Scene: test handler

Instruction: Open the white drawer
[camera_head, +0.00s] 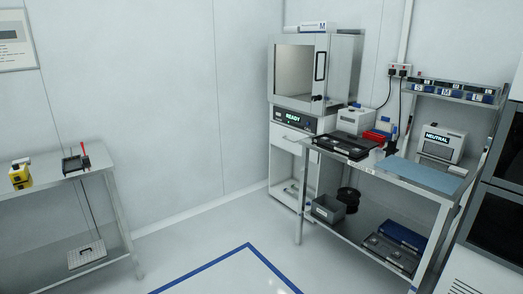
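The white drawer (283,133) is in the tall white cabinet at the centre right, just below the dark panel (292,118) reading "READY". Its front looks flush with the cabinet, so it appears shut. A small dark handle (291,139) shows on its front. The workbench partly hides the cabinet's right side. Neither of my grippers is in view.
A workbench (436,187) with a black tray (345,146) and a blue mat (420,175) stands right of the cabinet. A side table (50,172) stands at left. The floor between, with a blue line (218,263), is clear.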

